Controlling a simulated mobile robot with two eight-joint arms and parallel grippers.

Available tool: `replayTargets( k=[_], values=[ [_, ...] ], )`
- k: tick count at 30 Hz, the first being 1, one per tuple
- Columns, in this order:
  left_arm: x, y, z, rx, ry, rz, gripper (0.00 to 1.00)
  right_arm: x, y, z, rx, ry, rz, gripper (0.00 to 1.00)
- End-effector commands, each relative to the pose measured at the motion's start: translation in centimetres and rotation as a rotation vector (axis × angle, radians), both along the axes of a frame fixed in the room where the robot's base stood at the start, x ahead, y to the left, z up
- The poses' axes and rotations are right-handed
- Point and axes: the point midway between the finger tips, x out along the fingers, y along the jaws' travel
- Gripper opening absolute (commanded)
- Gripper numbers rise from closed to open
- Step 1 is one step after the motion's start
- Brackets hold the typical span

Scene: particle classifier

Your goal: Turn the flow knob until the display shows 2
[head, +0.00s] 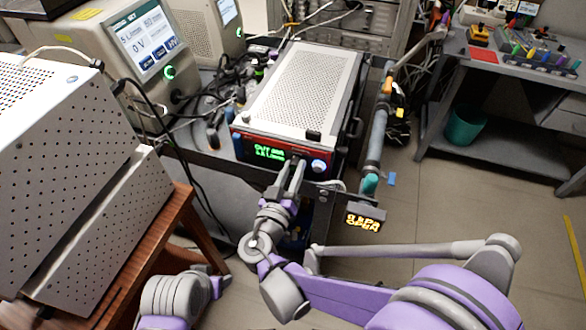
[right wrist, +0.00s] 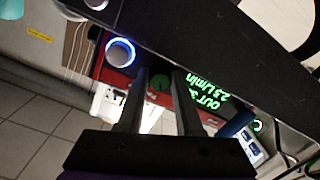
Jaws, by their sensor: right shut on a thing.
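The particle classifier (head: 308,80) is a box with a perforated light top and a red-edged front panel. Its display (head: 268,152) glows green; in the right wrist view the display (right wrist: 207,97) appears tilted, and its lower line seems to read 2.5 l/min. My right gripper (head: 297,166) is at the front panel, just right of the display. In the right wrist view my right gripper (right wrist: 161,76) has its fingers around a small dark green round knob (right wrist: 160,83), partly hidden. A silver knob with a lit ring (head: 319,165) sits to its right.
A dark rail (head: 225,164) runs below the classifier front. Instruments with screens (head: 140,45) and cables stand at the left. A perforated cabinet (head: 65,130) is at the near left. Open floor (head: 450,230) lies at the right.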

Motion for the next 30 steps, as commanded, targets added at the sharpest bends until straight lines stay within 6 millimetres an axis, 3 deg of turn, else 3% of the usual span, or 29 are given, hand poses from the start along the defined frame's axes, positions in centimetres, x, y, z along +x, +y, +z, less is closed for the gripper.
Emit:
replayTargets(
  k=[10,26,27,30],
  values=[
    [0.00,0.00,0.02,0.000,0.000,0.000,0.57,0.06,-0.01,0.07,-0.146,0.046,-0.001,0.00],
    [0.00,0.00,0.03,0.000,0.000,0.000,0.57,0.07,-0.01,0.09,-0.172,0.054,-0.001,0.00],
    [0.00,0.00,0.03,0.000,0.000,0.000,0.57,0.07,-0.02,0.09,-0.172,0.054,-0.001,0.41],
    [0.00,0.00,0.03,0.000,0.000,0.000,0.57,0.06,-0.02,0.08,-0.171,0.054,0.000,0.59]
  ],
)
